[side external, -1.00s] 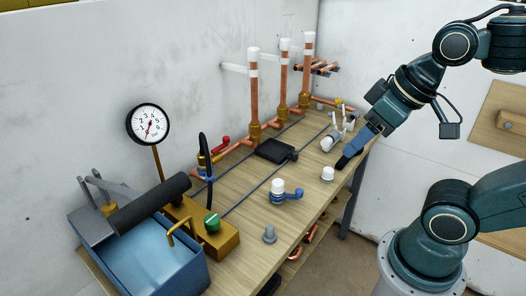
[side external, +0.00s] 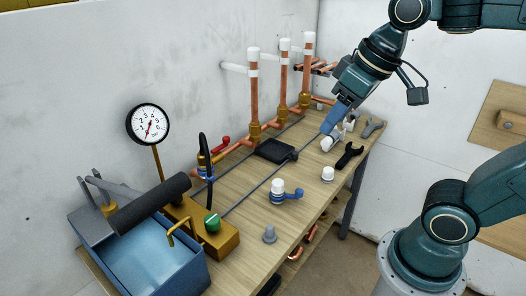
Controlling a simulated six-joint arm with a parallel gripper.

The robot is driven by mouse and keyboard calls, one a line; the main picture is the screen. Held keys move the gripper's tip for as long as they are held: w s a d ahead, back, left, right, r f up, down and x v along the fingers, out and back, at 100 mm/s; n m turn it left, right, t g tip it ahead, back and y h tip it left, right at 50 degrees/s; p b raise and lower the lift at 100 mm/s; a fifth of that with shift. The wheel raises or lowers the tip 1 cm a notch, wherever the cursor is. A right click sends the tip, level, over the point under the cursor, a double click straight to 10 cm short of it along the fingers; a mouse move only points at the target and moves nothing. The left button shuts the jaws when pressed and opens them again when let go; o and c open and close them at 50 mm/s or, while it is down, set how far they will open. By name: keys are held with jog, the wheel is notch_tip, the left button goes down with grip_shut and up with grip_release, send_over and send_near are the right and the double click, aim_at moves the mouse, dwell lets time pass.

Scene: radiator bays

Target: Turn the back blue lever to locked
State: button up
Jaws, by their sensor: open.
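A blue lever (side external: 292,195) sits at the foot of a white-capped valve (side external: 278,186) in the middle front of the bench, its arm pointing right. A smaller blue part (side external: 207,179) shows at the foot of the black hose on the left; I cannot tell whether it is a lever. No other blue lever is clear toward the back, where my arm hides part of the bench. My gripper (side external: 328,128) is open, pointing down over the far part of the bench, just above or beside a white fitting (side external: 327,143). Its fingertips are too small to tell contact.
A black wrench (side external: 350,156) and a grey tool (side external: 373,128) lie at the right. Upright copper pipes (side external: 254,95) stand along the wall. A black block (side external: 275,150) lies mid-bench. A blue basin (side external: 150,260) and a gauge (side external: 148,124) are left. Bare wood shows around the white cap (side external: 328,173).

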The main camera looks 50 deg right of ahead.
jog(key=w+a+r+g, duration=0.1)
jog(key=w+r, duration=0.1)
jog(key=w, duration=0.5)
jog(key=n+g, duration=0.2)
jog(key=g, duration=0.2)
send_over(210, 175)
notch_tip(210, 175, down, 9)
jog(key=shift+d+f, duration=0.2)
jog(key=shift+d, duration=0.05)
jog(key=f, duration=1.3)
jog(key=shift+a+f, duration=0.25)
jog(key=shift+f, duration=0.15)
grip_shut()
